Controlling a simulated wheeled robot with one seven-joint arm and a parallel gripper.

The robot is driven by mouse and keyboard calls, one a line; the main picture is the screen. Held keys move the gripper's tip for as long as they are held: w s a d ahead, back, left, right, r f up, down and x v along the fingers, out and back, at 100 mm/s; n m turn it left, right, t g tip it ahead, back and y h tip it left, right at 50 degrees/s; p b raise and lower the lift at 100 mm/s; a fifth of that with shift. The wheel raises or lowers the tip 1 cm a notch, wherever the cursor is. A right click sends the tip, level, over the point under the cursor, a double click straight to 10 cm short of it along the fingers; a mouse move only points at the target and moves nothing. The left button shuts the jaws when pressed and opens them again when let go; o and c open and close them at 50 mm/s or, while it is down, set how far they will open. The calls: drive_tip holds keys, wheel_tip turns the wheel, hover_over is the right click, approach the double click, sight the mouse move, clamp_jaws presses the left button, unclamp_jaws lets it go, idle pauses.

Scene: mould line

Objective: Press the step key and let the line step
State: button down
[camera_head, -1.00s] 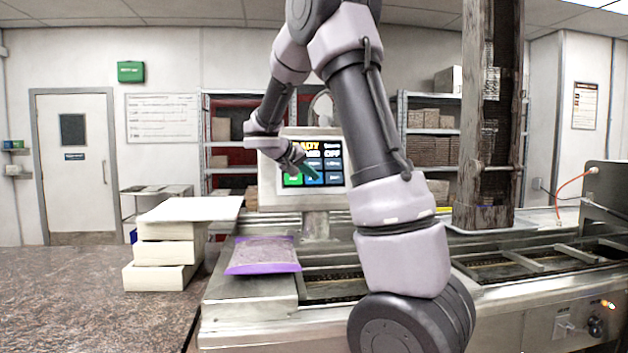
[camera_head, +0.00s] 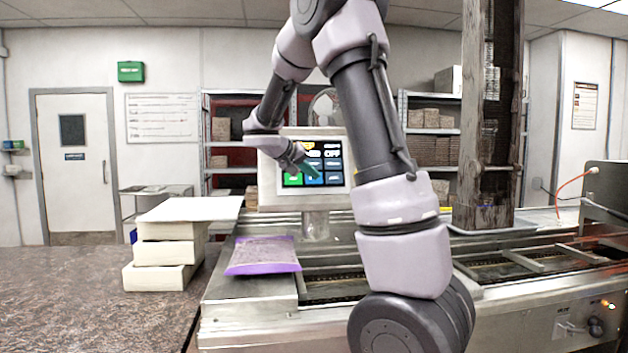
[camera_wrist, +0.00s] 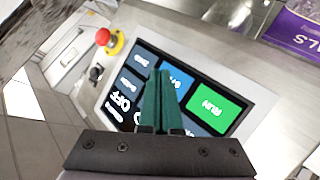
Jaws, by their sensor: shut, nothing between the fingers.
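The control panel (camera_head: 268,182) stands behind the line, with a lit screen (camera_head: 333,150) facing me. In the wrist view the screen has a green RUN key (camera_wrist: 207,103) to the right of my gripper (camera_wrist: 161,74). A blue key (camera_wrist: 181,80) lies at the fingertips; its label is partly covered, so I cannot read it fully. My gripper is shut and empty, its green fingers pointing at the screen. I cannot tell whether the tips touch it. In the head view my gripper (camera_head: 315,174) covers part of the screen's lower keys.
A red stop button (camera_wrist: 103,37) and a black knob (camera_wrist: 95,73) sit on the panel beside the screen. A purple-edged bag (camera_head: 263,256) lies on the line's left end. White blocks (camera_head: 165,252) are stacked on the counter (camera_head: 70,285). A wooden post (camera_head: 487,120) stands right.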

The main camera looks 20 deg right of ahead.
drive_tip(key=s, duration=0.1)
drive_tip(key=s+a+r, duration=0.1)
drive_tip(key=s, duration=0.2)
drive_tip(key=shift+s+a+r, duration=0.15)
drive_tip(key=shift+s+r, duration=0.15)
drive_tip(key=shift+r, duration=0.05)
idle(0.8)
drive_tip(key=s+a+f+g+y, duration=0.15)
drive_tip(key=s+y, duration=0.45)
drive_tip(key=s, duration=0.8)
drive_tip(key=s+a+t+y, duration=0.3)
drive_tip(key=s+a+y, duration=0.3)
drive_tip(key=s+a, duration=0.5)
drive_tip(key=shift+s+a+r+t+y, duration=0.25)
drive_tip(key=shift+a+t+y, duration=0.15)
drive_tip(key=shift+a, duration=0.4)
drive_tip(key=shift+d, duration=0.15)
idle(1.4)
